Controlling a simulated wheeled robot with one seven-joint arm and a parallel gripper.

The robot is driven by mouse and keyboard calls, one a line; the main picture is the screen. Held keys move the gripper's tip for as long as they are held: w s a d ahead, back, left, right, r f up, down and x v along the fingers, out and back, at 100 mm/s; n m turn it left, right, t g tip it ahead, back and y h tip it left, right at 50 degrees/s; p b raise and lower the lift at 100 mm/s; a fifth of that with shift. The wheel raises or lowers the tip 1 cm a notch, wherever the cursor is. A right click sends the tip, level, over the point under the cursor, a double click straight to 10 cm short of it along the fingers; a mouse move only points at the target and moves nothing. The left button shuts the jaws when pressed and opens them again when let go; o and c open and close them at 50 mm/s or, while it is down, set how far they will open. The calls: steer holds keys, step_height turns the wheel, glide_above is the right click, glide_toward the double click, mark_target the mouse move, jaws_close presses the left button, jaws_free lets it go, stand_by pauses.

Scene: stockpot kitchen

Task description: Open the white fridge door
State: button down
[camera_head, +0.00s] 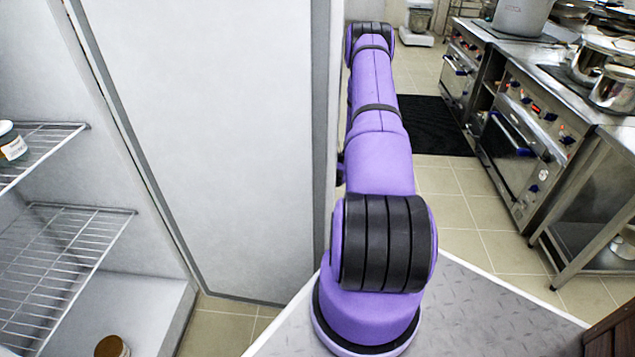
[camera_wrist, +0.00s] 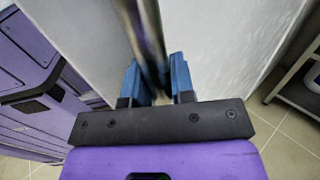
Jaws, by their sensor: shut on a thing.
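The white fridge door (camera_head: 205,140) stands swung open in the head view, its inner face and grey seal showing. The open fridge interior (camera_head: 130,305) is to its left, with wire shelves. My arm reaches forward along the door's right edge; my gripper cannot be made out there. In the wrist view my gripper (camera_wrist: 158,78) has its two blue fingers shut around the upright metal door handle (camera_wrist: 149,35). A pale door surface (camera_wrist: 215,45) lies behind the handle.
Wire shelves (camera_head: 65,255) hold a jar (camera_head: 12,143) at the left, and a brown-lidded jar (camera_head: 112,347) sits low in the fridge. Steel ovens (camera_head: 520,145) with pots line the right side. Tiled floor (camera_head: 465,195) and a black mat (camera_head: 430,125) lie between.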

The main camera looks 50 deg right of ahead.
steer(key=shift+s+d, duration=0.3)
steer(key=shift+s, duration=0.1)
steer(key=c, duration=1)
jaws_free()
steer(key=shift+s, duration=0.1)
steer(key=shift+o, duration=0.2)
steer(key=s+d, duration=0.1)
steer(key=d, duration=0.9)
steer(key=shift+d, duration=0.35)
